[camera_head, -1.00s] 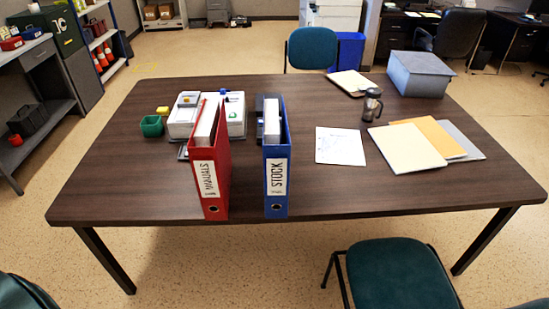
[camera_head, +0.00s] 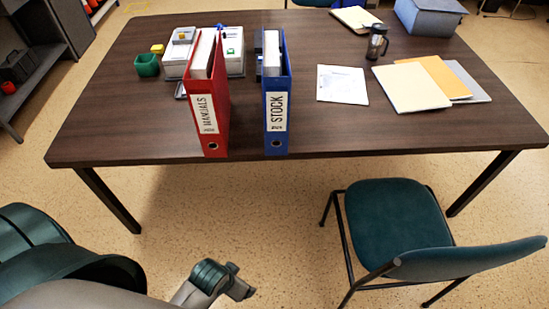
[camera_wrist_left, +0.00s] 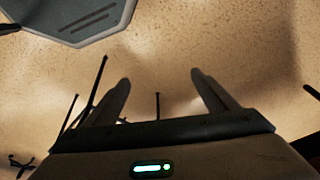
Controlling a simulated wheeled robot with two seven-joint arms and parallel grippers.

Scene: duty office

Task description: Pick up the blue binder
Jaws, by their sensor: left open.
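The blue binder (camera_head: 277,104), labelled STOCK, stands upright on the dark wooden table near its front edge in the head view. Its spine faces me, and papers show inside it. My left gripper (camera_head: 240,287) is low in front of the table, below the tabletop and well apart from the binder. In the left wrist view the left gripper (camera_wrist_left: 160,84) is open, with nothing between its fingers but floor behind. The binder does not clearly show in that view. My right gripper is out of view.
A red binder (camera_head: 208,105) labelled MANUALS stands just left of the blue one. A white organiser (camera_head: 235,66) is behind it. A paper sheet (camera_head: 342,85) and folders (camera_head: 412,88) lie to the right. A teal chair (camera_head: 395,225) stands at the table's front right.

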